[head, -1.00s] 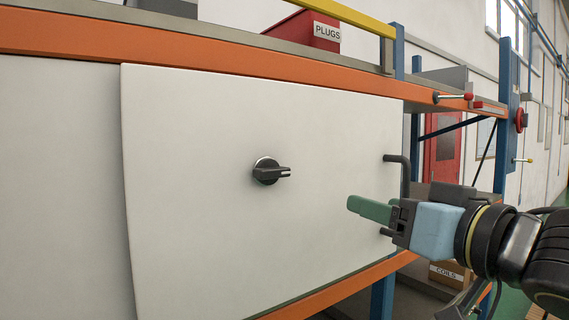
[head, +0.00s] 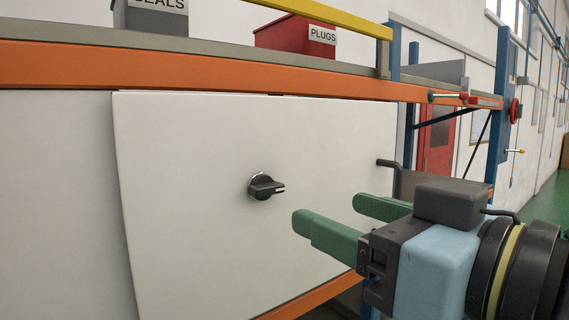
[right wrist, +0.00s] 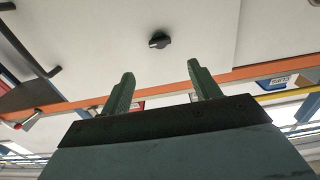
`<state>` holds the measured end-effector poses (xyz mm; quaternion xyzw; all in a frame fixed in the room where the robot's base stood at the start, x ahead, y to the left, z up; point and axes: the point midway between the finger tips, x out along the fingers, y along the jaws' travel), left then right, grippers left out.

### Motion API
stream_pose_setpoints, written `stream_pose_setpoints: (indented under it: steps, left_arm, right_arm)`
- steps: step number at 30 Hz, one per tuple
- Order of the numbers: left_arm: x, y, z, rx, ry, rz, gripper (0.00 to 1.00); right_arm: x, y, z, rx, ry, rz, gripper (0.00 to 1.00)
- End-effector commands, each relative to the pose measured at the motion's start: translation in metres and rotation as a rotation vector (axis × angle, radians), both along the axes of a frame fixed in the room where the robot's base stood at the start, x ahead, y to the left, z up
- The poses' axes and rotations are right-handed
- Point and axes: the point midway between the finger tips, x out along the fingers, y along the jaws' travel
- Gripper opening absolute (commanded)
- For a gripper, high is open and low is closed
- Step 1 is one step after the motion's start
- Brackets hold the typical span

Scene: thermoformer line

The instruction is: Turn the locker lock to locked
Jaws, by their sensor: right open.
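The locker lock is a black turn knob (head: 265,187) on a round silver base, in the middle of the white locker door (head: 190,250). Its grip points to the right, about level, with a light mark at its tip. My right gripper (head: 325,219) is open and empty, to the right of the knob and apart from it. In the right wrist view the knob (right wrist: 159,40) lies beyond the two green fingers (right wrist: 163,80), near the middle between them. My left gripper is not in view.
An orange beam (head: 200,70) runs above the door. A red PLUGS bin (head: 297,38) stands on the shelf above. The space before the knob is clear.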

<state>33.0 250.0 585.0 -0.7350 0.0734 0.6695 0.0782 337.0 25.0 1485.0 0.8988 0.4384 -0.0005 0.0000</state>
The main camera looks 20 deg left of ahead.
Motion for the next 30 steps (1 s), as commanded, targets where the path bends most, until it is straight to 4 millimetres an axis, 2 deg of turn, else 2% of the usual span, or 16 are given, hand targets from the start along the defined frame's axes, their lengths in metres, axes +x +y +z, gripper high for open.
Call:
stream_pose_setpoints:
  steps: [1, 6, 16, 21, 30]
  left_arm:
    - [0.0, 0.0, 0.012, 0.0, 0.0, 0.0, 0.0]
    - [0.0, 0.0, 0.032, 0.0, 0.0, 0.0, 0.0]
    - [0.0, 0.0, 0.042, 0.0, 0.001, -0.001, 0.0]
    - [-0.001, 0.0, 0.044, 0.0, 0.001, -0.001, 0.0]
    - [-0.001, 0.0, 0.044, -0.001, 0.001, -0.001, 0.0]
  right_arm:
    - [0.001, 0.003, 0.004, -0.001, 0.004, 0.003, 0.62]
    - [0.019, 0.027, 0.004, -0.003, 0.003, 0.004, 0.62]
    - [0.057, 0.075, 0.001, -0.001, -0.001, 0.001, 0.62]
    - [0.065, 0.085, 0.0, 0.0, 0.0, 0.001, 0.62]
    - [0.067, 0.087, 0.0, 0.001, -0.001, 0.001, 0.62]
